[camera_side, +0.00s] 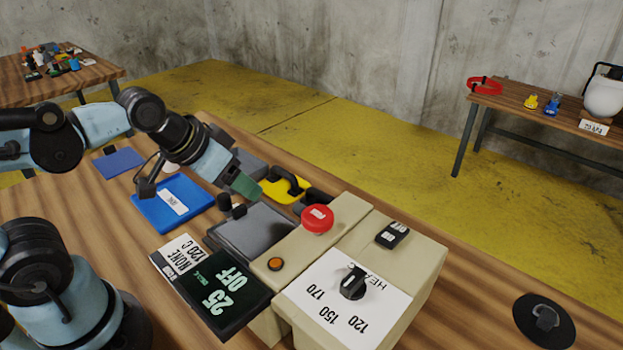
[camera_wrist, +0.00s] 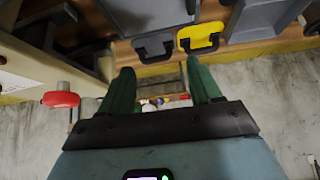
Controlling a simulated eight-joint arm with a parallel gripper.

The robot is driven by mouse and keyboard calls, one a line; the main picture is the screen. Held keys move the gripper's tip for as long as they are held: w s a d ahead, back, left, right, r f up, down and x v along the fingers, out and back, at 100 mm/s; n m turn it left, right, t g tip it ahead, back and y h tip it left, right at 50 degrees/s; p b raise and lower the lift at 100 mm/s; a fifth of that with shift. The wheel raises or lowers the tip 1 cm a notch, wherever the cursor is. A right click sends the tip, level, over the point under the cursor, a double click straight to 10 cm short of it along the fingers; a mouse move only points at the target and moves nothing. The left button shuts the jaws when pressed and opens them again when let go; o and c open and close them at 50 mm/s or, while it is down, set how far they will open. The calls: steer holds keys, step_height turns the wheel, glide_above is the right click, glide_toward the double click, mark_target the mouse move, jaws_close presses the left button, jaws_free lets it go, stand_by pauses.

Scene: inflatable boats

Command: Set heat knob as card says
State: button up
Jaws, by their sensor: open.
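The heat knob (camera_side: 353,283) is black and sits on a white dial plate (camera_side: 322,311) marked HEAT, 120, 150 and 170, on top of a beige machine (camera_side: 425,285). Its exact setting is hard to tell. A white card (camera_side: 180,257) lies left of the machine; its print looks like 120 C with a word above, seen upside down. A dark display (camera_side: 222,293) beside it reads 25 and OFF. My gripper (camera_side: 245,188) is open and empty, with green fingers, above the bench behind the machine, apart from the knob. In the wrist view the open fingers (camera_wrist: 163,82) hold nothing; the knob is not seen there.
A red mushroom button (camera_side: 317,218) and an orange button (camera_side: 275,264) stand on the machine. A black round disc (camera_side: 543,320) lies at the right.

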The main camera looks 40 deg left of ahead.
steer(key=w+d+r+m+g+h, duration=0.1)
steer(key=d+r+m+g+h, duration=0.15)
steer(key=d+r+m, duration=0.4)
steer(key=m+g+h, duration=0.2)
steer(key=m+g, duration=0.3)
steer(key=m, duration=0.6)
glide_toward(353, 277)
steer(key=shift+t, duration=0.25)
steer(key=x, duration=0.8)
steer(key=shift+s+d+f, duration=0.15)
steer(key=shift+s+f, duration=0.05)
steer(key=shift+f, duration=0.05)
steer(key=shift+c, duration=0.3)
steer(key=c, duration=1)
